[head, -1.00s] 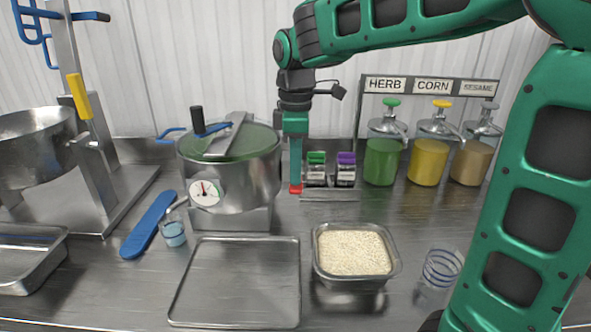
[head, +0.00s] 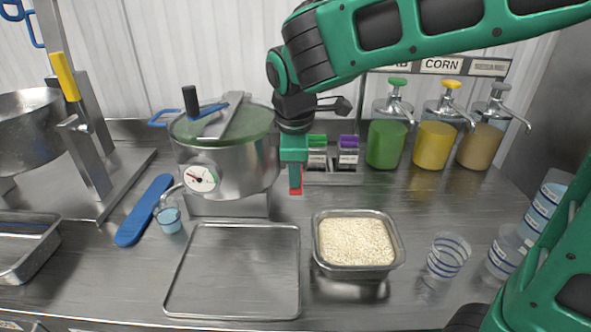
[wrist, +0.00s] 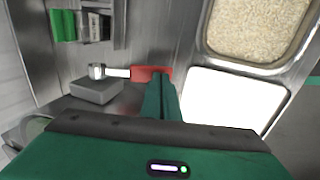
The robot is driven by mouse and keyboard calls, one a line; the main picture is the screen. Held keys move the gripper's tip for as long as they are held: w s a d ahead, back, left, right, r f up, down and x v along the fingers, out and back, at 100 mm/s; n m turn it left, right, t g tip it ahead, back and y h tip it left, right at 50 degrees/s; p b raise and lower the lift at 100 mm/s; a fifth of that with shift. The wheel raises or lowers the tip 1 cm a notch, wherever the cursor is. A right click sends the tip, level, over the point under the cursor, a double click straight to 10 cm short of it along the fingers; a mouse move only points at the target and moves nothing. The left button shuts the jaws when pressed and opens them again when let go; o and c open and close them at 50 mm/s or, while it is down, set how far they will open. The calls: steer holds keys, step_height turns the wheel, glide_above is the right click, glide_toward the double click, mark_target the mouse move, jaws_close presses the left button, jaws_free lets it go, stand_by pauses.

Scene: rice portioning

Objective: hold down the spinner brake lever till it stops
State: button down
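The spinner (head: 235,165) is a steel drum with a green see-through lid, at the back left of centre in the head view. A dial (head: 200,178) on its front has its needle pointing up and left. The brake lever's red handle (wrist: 150,74) shows in the wrist view, on a metal rod from a grey block (wrist: 97,91). My gripper (head: 296,178) points down at the spinner's right side, its fingers close together. Its fingertips (wrist: 163,80) are at the red handle and seem to touch it; they hide part of it. Contact force cannot be seen.
A rice pan (head: 318,262) and an empty tray (head: 168,300) are in front. Herb and corn dispensers (head: 386,143) (head: 434,145) stand at the back right. Striped cups (head: 448,255) stand at right. A blue paddle (head: 143,212) lies left of the spinner.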

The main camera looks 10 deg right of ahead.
steer(key=shift+d+f, duration=0.25)
steer(key=shift+f, duration=0.15)
stand_by(0.4)
steer(key=shift+r, duration=0.2)
steer(key=s+a+v, duration=0.1)
steer(key=s+v, duration=0.1)
steer(key=v, duration=1.2)
steer(key=shift+s+f, duration=0.15)
steer(key=shift+f, duration=0.25)
steer(key=shift+s, duration=0.1)
